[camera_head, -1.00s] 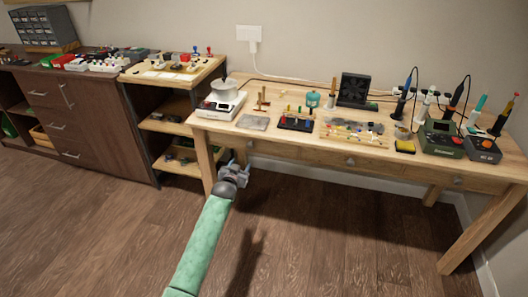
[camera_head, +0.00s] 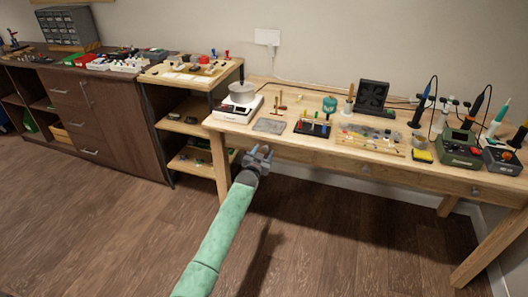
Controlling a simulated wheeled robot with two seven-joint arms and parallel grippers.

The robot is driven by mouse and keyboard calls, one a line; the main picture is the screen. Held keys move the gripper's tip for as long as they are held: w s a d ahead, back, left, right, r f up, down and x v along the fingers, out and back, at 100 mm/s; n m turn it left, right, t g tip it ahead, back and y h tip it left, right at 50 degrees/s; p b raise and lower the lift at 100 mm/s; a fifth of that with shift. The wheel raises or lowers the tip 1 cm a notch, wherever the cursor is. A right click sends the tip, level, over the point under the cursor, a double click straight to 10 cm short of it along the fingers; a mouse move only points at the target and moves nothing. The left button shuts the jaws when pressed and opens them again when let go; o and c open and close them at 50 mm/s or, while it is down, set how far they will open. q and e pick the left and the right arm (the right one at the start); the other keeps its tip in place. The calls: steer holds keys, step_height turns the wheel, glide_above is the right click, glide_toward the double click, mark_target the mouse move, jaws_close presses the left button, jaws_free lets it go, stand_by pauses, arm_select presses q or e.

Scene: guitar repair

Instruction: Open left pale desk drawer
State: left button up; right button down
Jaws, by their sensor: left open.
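The pale wooden desk (camera_head: 330,142) stands along the wall at the right, with a row of drawer fronts under its top. Its left drawer front (camera_head: 293,153) looks closed and flush. My left gripper (camera_head: 263,151) is in front of this drawer with its fingers apart, pointing at the desk. It covers the area where the left drawer's knob is, so I cannot tell whether it touches the knob. The middle knob (camera_head: 365,170) and the right knob (camera_head: 475,191) show on the other drawers. My right gripper is not in view.
The desktop carries a scale with a pot (camera_head: 240,98), a black fan (camera_head: 371,96) and a soldering station (camera_head: 460,148). An open shelf unit (camera_head: 190,128) and a dark cabinet (camera_head: 115,125) stand at the left. The wooden floor (camera_head: 330,240) before the desk is clear.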

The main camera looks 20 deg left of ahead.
arm_select(q)
steer(key=shift+w, duration=0.5)
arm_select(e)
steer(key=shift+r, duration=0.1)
